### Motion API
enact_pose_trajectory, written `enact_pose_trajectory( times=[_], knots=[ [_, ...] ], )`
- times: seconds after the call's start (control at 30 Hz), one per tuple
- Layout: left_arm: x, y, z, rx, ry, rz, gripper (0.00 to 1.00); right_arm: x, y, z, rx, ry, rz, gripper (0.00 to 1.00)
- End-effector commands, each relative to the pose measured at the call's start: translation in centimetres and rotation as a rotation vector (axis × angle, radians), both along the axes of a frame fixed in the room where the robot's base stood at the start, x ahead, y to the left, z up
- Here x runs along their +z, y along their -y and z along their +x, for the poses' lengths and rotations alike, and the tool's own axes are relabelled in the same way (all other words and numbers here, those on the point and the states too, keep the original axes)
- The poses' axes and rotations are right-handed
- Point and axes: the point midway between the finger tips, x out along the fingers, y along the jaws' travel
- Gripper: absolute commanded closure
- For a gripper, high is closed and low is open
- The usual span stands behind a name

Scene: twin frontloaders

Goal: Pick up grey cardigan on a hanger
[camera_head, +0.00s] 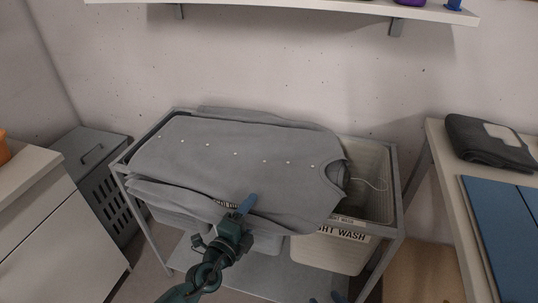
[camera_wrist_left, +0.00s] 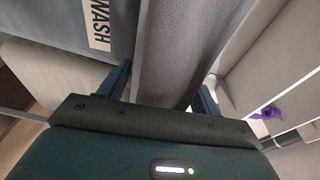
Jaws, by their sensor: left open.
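The grey cardigan (camera_head: 235,160) lies spread across the top of a metal-framed laundry cart, with a row of small white buttons. Its collar is at the right, where a thin pale hanger (camera_head: 372,183) pokes out over a bin. My left gripper (camera_head: 246,204) is at the cardigan's near edge. In the left wrist view its two blue fingers (camera_wrist_left: 162,92) stand apart with a grey fabric fold (camera_wrist_left: 180,50) between them; I cannot tell whether they touch it. Two small blue tips at the bottom edge of the head view may be my right gripper (camera_head: 326,299).
The cart (camera_head: 398,205) holds bins, one labelled "WASH" (camera_head: 345,232). A grey slotted hamper (camera_head: 92,165) and white cabinet (camera_head: 50,235) stand left. A table at right holds folded dark cloth (camera_head: 487,140) and a blue panel (camera_head: 510,225). A shelf (camera_head: 290,5) hangs above.

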Motion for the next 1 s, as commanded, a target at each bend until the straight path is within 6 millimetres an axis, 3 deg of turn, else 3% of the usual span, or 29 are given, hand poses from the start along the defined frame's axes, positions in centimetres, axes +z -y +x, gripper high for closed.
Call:
enact_pose_trajectory(
  times=[0.17, 0.83, 1.0],
  knots=[
    [-0.05, 0.0, -0.01, 0.0, -0.001, 0.0, 0.36, -0.13, -0.03, -0.15, 0.003, -0.004, -0.001, 0.64],
    [-0.01, -0.03, 0.04, 0.0, 0.0, -0.001, 0.91, 0.22, -0.22, -0.11, -0.003, 0.0, 0.011, 0.64],
    [0.14, -0.04, 0.09, 0.001, 0.003, -0.001, 0.91, 0.27, -0.25, -0.07, -0.006, 0.001, 0.013, 0.64]
  ],
)
